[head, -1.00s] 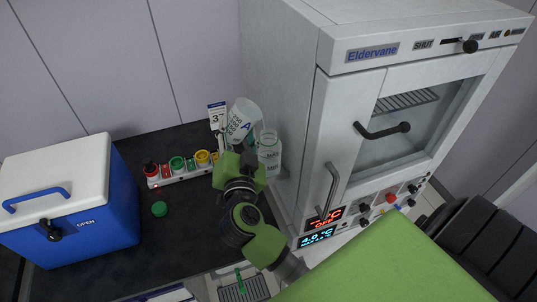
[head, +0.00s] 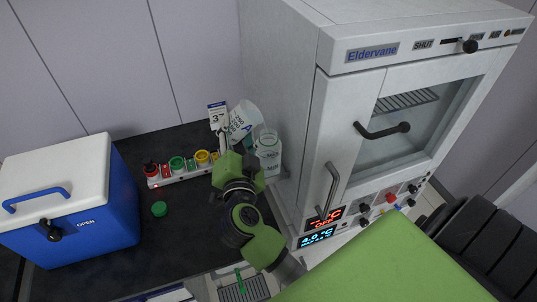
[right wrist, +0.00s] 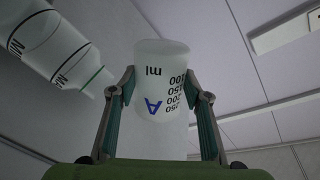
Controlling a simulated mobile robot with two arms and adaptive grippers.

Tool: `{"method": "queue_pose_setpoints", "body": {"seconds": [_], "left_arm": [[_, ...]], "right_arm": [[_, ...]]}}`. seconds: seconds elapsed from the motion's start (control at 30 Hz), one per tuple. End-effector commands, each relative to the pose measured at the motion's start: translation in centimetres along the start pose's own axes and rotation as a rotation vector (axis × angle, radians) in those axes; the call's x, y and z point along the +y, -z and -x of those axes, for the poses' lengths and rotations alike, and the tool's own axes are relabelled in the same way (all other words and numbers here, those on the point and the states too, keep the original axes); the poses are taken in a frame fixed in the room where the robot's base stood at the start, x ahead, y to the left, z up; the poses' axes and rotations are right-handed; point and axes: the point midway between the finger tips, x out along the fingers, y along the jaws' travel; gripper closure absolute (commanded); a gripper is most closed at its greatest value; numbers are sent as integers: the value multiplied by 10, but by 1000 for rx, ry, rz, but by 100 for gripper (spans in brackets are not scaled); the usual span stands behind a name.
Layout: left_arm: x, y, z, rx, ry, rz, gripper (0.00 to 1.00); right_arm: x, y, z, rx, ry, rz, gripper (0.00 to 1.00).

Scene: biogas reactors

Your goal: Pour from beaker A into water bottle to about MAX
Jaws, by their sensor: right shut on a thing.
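Beaker A (head: 243,118) is a white, translucent cup with black volume marks and a blue letter A. My right gripper (head: 232,143) is shut on it and holds it up, tilted to the right, its mouth near the top of the water bottle (head: 268,155). The bottle is clear, with an open neck, and stands upright beside the cabinet. In the right wrist view, beaker A (right wrist: 160,70) sits between the fingers of my gripper (right wrist: 166,90). The bottle (right wrist: 62,50) shows at the upper left with a green line and black lettering. The liquid levels cannot be made out. My left gripper is out of view.
A strip with red, green and yellow round parts (head: 182,168) lies behind my gripper, near a small sign (head: 218,115). A blue cooler (head: 85,225) stands left; a white cabinet (head: 300,130) stands close right.

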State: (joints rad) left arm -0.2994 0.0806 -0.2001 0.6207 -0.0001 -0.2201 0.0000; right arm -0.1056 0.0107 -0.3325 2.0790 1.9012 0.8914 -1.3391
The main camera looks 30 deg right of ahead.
Motion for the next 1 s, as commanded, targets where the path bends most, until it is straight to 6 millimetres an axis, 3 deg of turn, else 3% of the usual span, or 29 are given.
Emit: {"method": "queue_pose_setpoints", "body": {"seconds": [1.0], "left_arm": [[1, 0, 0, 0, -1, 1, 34]], "right_arm": [[-4, 2, 0, 2, 3, -120, 85]]}}
